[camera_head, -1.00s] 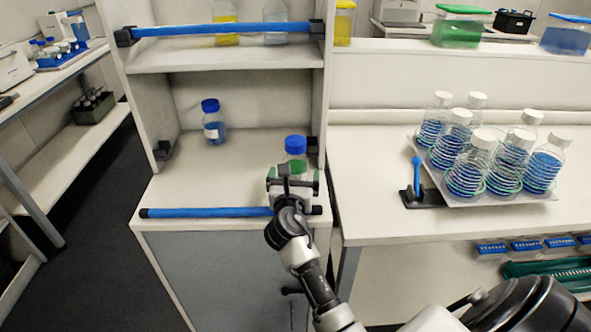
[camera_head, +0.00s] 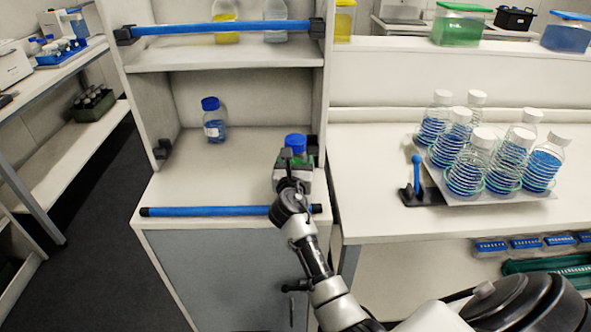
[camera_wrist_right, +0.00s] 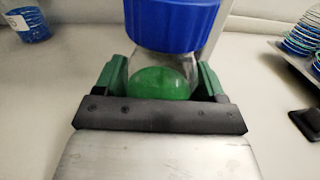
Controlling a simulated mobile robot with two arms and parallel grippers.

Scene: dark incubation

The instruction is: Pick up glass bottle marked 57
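A glass bottle with a blue cap (camera_head: 295,143) and green liquid stands upright at the right of the cabinet's lower shelf. In the right wrist view the green-liquid bottle (camera_wrist_right: 160,82) is between my right gripper's green fingers (camera_wrist_right: 160,80). The fingers stand apart, one on each side; I see no clear grip. In the head view my right gripper (camera_head: 293,170) is in front of this bottle and hides its lower part. Another blue-capped bottle (camera_head: 213,122) with blue liquid and a white label stands further left. No number is readable. My left gripper is out of view.
A blue bar (camera_head: 205,211) runs along the shelf's front edge. Another blue bar (camera_head: 220,29) crosses the upper shelf, with bottles behind it. A tray (camera_head: 480,203) of several white-capped bottles is on the right bench. The lower shelf's middle is free.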

